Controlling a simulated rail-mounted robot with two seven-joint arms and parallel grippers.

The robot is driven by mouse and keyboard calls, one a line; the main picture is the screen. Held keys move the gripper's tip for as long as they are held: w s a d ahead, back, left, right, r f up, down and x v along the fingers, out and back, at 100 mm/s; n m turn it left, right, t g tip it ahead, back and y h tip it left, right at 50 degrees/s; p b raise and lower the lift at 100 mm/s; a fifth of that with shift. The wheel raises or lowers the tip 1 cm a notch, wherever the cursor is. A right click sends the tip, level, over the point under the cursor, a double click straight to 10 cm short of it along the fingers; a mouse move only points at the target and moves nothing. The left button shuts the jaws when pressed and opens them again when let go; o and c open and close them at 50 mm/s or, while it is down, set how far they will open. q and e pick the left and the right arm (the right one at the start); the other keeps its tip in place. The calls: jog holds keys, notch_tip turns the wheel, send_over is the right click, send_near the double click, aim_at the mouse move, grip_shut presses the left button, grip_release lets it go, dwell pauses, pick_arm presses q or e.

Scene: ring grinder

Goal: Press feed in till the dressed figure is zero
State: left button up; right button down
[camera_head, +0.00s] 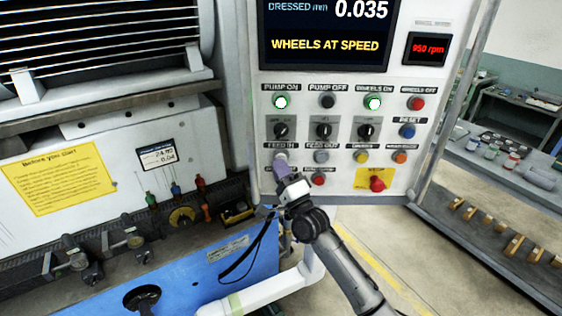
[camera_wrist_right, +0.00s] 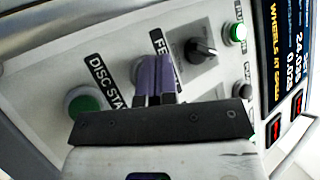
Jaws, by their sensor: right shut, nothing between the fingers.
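The control panel (camera_head: 345,100) faces me, and its screen (camera_head: 325,32) reads DRESSED mm 0.035 above WHEELS AT SPEED. My left gripper is not in view.
FEED OUT (camera_head: 321,156) is just right of FEED IN. A red button (camera_head: 318,179) is below it, and a larger red button on a yellow plate (camera_head: 377,183) is lower right. A green button (camera_wrist_right: 85,102) marked DISC STA... shows in the wrist view. Benches stand at right.

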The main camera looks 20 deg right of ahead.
jog(key=shift+w+d+b, duration=0.2)
jog(key=shift+w+b, duration=0.3)
jog(key=shift+b, duration=0.2)
dwell(1.0)
dwell(0.3)
jog(key=shift+s+a+p, duration=0.35)
jog(key=shift+s+p, duration=0.5)
jog(key=shift+p, duration=0.1)
jog(key=shift+s+a+p, duration=0.3)
jog(key=shift+s+p, duration=0.4)
jog(key=shift+s, duration=0.1)
jog(key=shift+s+a+p, duration=0.3)
jog(key=shift+s+p, duration=0.35)
jog(key=shift+s, duration=0.1)
jog(key=shift+s+a+p, duration=0.3)
jog(key=shift+s+p, duration=0.4)
jog(key=shift+s, duration=0.1)
dwell(0.7)
